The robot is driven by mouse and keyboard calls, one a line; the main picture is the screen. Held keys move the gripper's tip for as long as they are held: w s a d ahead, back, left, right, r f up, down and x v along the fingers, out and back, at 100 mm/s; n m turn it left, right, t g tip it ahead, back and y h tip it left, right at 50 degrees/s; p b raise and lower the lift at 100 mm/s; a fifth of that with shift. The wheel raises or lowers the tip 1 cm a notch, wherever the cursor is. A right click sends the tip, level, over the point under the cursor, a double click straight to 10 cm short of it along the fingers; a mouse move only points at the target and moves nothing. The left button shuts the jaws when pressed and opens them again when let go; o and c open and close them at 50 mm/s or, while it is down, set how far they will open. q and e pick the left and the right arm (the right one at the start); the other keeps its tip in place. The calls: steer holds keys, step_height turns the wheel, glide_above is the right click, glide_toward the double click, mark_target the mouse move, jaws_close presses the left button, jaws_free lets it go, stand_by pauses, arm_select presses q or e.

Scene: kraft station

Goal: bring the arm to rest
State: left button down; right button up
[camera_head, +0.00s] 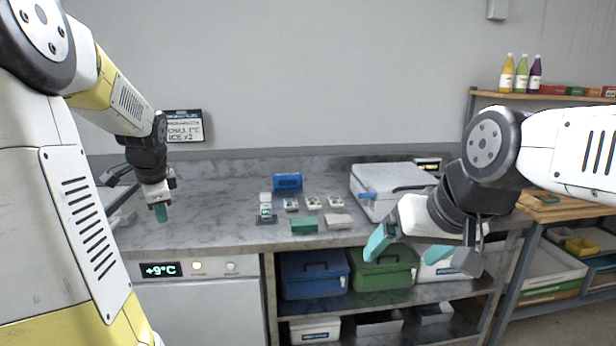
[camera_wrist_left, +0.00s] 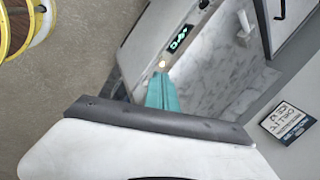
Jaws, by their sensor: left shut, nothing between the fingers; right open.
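My left gripper (camera_head: 161,213) hangs over the left part of the grey marbled counter (camera_head: 220,228), pointing down, with its teal fingers together and nothing between them. In the left wrist view its teal fingers (camera_wrist_left: 162,92) also show closed, with the counter and its temperature display (camera_wrist_left: 180,38) beyond them. My right gripper (camera_head: 410,252) is in front of the right part of the counter, its teal fingers spread wide and empty.
Small boxes and trays, a green block (camera_head: 304,224) and a blue box (camera_head: 287,181) stand mid-counter. A white cooler (camera_head: 385,190) stands behind my right gripper. A blue case (camera_head: 313,276) and a green case (camera_head: 383,270) sit on the shelf below. Bottles (camera_head: 521,75) stand at the right.

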arm_select(q)
steer(key=s+d+r+n+h, duration=0.1)
steer(key=s+d+n, duration=0.2)
steer(key=s+d, duration=0.3)
steer(key=s+d+r+n+t+h, duration=0.1)
steer(key=s+d+r+n+h, duration=0.1)
steer(key=s+d+n, duration=0.2)
steer(key=s+d+r+n+h, duration=0.1)
steer(key=s+d+n, duration=0.2)
steer(key=s+d, duration=0.7)
steer(key=d, duration=0.3)
steer(key=shift+r+t+h, duration=0.25)
steer(key=shift+t+h, duration=0.05)
steer(key=shift+t, duration=0.1)
